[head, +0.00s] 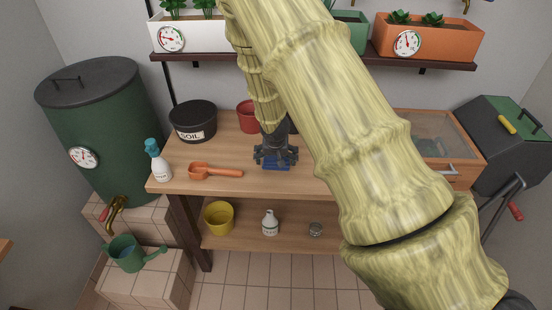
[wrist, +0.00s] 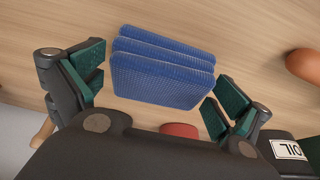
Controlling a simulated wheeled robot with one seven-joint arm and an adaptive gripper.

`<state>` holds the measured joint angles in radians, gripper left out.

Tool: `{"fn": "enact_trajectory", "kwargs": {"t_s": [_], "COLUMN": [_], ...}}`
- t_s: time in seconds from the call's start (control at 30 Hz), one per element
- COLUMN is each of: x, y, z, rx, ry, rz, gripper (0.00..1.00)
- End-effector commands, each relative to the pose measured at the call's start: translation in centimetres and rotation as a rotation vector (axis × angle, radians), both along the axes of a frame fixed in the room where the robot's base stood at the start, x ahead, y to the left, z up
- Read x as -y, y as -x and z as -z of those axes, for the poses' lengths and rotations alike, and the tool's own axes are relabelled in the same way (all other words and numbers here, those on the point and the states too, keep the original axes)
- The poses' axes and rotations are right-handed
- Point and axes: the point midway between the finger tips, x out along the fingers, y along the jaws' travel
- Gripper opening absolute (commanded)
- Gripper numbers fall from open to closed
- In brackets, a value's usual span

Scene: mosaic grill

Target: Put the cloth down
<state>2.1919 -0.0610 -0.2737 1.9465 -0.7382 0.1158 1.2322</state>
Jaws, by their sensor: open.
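The blue folded cloth (wrist: 162,68) lies on the wooden bench top (wrist: 80,20) in the wrist view, between the two green-padded fingers. My gripper (wrist: 155,95) is open, with a gap showing on each side of the cloth. In the head view my gripper (head: 276,158) points down at the bench, and the cloth (head: 275,167) shows as a small blue patch below it, partly hidden by the fingers.
A glass-lidded wooden box (head: 425,135) stands right. Planters (head: 428,42) sit on the shelf above.

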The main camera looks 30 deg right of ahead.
Motion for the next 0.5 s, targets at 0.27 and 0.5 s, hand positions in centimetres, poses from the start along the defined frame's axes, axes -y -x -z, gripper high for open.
{"fn": "enact_trajectory", "kwargs": {"t_s": [0.27,0.5], "x": [-0.1,-0.7], "y": [0.1,0.9], "z": [-0.9,-3.2], "rx": [0.003,0.003], "ry": [-0.001,-0.001], "rz": [0.000,-0.001], "gripper": [1.00,1.00]}}
